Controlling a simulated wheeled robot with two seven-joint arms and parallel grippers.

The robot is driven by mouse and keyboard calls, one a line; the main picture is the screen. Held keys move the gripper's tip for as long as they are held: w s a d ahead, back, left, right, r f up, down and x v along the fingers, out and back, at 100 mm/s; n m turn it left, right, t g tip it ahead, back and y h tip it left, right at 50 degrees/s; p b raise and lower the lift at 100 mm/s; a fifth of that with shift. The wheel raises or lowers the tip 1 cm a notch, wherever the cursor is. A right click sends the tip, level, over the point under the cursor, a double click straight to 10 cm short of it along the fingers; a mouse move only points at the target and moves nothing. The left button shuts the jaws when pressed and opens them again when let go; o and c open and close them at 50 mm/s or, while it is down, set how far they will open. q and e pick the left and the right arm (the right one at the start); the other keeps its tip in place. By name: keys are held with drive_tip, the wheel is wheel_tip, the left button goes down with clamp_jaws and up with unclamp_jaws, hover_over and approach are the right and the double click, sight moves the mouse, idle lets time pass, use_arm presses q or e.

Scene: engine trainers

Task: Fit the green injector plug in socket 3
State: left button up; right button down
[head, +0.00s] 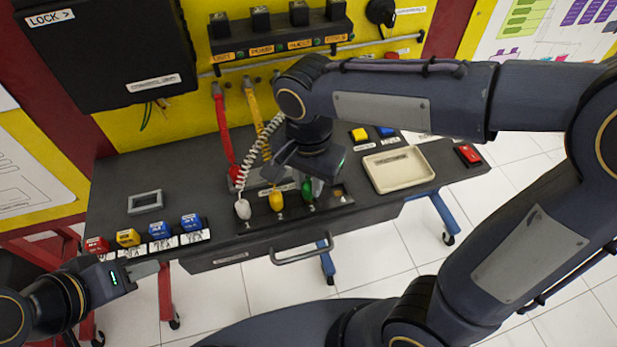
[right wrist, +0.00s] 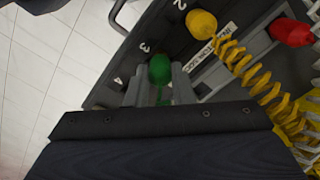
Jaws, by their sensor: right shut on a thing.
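The green injector plug (head: 307,191) is at the socket panel (head: 258,222), by the place marked 3. In the right wrist view the green plug (right wrist: 159,68) sits between the two fingers of my right gripper (right wrist: 160,85), which is shut on it, with the number 3 close beside it. I cannot tell how deep the plug sits; its lower end is hidden. My right gripper (head: 312,182) points down over the panel in the head view. My left gripper (head: 146,270) is at the lower left, away from the bench, and appears empty; its finger gap is unclear.
A yellow plug (head: 276,201) and a white plug (head: 243,209) stand at the panel left of the green one. A red plug (head: 236,174) hangs behind. Socket 4 (head: 338,191) looks empty. A cream tray (head: 398,169) lies to the right. Coiled cords run close behind my right gripper.

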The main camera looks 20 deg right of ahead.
drive_tip(key=shift+f+b, duration=0.3)
drive_tip(key=shift+f, duration=0.2)
drive_tip(key=c, duration=1.5)
unclamp_jaws()
drive_tip(key=shift+r, duration=0.1)
drive_tip(key=shift+r+p, duration=2.4)
drive_tip(key=shift+r, duration=0.3)
drive_tip(key=shift+r+p, duration=0.35)
drive_tip(key=shift+p, duration=0.05)
drive_tip(key=shift+o, duration=0.5)
